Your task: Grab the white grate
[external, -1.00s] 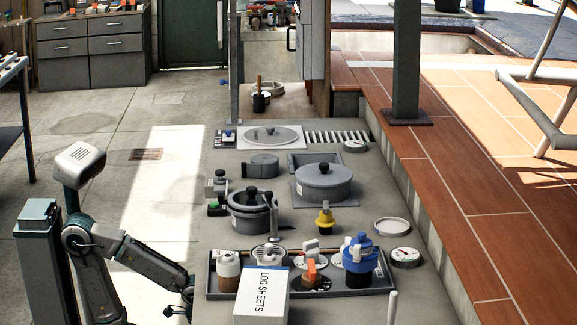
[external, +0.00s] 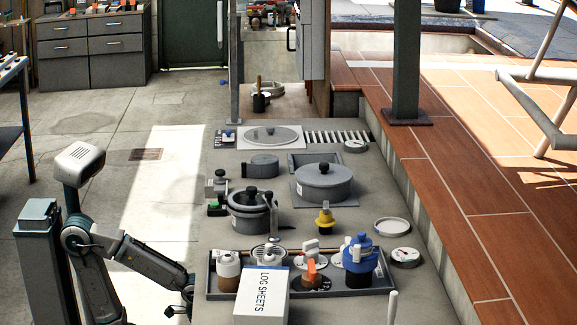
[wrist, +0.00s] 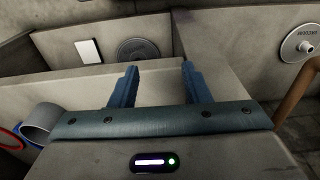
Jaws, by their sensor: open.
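A white slatted strip (external: 338,137), which looks like the white grate, lies at the far end of the grey counter in the external view. A round, pale slotted piece (external: 268,252) stands in the tray behind the log sheets box; I cannot tell whether it is a grate too. My gripper (wrist: 157,84) is open and empty in the wrist view, its two blue fingers apart in front of a pale concrete wall. In the external view my arm's end is low beside the counter's left side, far from the slatted strip.
The log sheets box (external: 262,292) and a tray (external: 215,290) of fittings are at the counter's near end. Pots, a yellow-capped piece (external: 325,218) and gauges stand between. A post (external: 406,60) rises at right. The floor (external: 90,120) at left is clear.

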